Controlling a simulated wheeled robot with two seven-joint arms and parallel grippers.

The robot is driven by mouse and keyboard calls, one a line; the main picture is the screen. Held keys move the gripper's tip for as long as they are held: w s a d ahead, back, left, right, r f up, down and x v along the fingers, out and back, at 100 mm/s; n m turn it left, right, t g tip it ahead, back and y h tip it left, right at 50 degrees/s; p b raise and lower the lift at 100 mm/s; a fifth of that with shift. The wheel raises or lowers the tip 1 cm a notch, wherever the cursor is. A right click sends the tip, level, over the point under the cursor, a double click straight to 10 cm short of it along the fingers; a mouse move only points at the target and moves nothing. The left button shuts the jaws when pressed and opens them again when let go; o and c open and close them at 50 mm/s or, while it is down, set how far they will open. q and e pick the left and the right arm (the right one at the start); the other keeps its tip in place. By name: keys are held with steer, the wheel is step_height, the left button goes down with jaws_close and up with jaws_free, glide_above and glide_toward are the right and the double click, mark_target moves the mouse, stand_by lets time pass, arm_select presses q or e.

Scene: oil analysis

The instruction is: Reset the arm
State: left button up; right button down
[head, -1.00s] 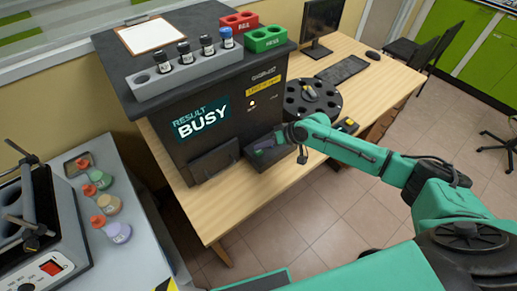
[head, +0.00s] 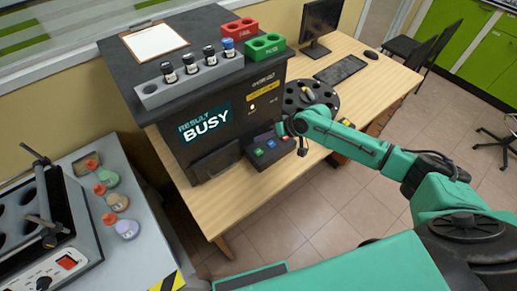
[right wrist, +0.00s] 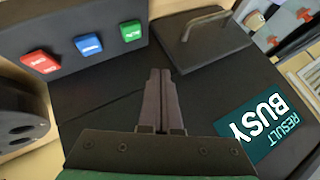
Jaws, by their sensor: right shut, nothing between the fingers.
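My right arm (head: 360,147) reaches in from the right in the head view. Its gripper (head: 280,128) is small there, at the analyzer's front just above the button box. In the right wrist view the gripper (right wrist: 160,85) is shut and empty, its fingers together in front of the dark analyzer. The button box (head: 262,162) carries a green (head: 257,152), a blue (head: 271,144) and a red button (head: 285,138). The fingers are apart from the buttons. The analyzer (head: 195,157) screen (head: 205,124) reads "RESULT BUSY". My left gripper is out of view.
A grey rack (head: 190,88) with several vials, a red rack (head: 238,28), a green rack (head: 265,44) and a clipboard (head: 155,42) lie on the analyzer. A round black carousel (head: 325,96) stands beside it. Colored flasks (head: 127,228) stand on the left table.

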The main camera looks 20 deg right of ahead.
stand_by(0.7)
steer(key=s+a+f+n+g, duration=0.15)
steer(key=s+a+n, duration=0.25)
steer(key=s+a, duration=0.6)
steer(key=s+d+r+m+h, duration=0.15)
steer(key=s+d+h, duration=0.25)
steer(key=s+d, duration=0.4)
steer(key=s+d+m+h, duration=0.3)
steer(key=s+d+h, duration=0.15)
steer(key=d, duration=0.55)
steer(key=s+f+g, duration=0.1)
steer(key=s+f, duration=0.1)
steer(key=f, duration=1.1)
steer(key=s+f, duration=0.2)
steer(key=f, duration=1)
steer(key=s+d+f+g+b, duration=0.1)
steer(key=s+d+f, duration=0.2)
steer(key=s+f, duration=1)
steer(key=shift+s+y, duration=0.35)
steer(key=shift+s, duration=0.9)
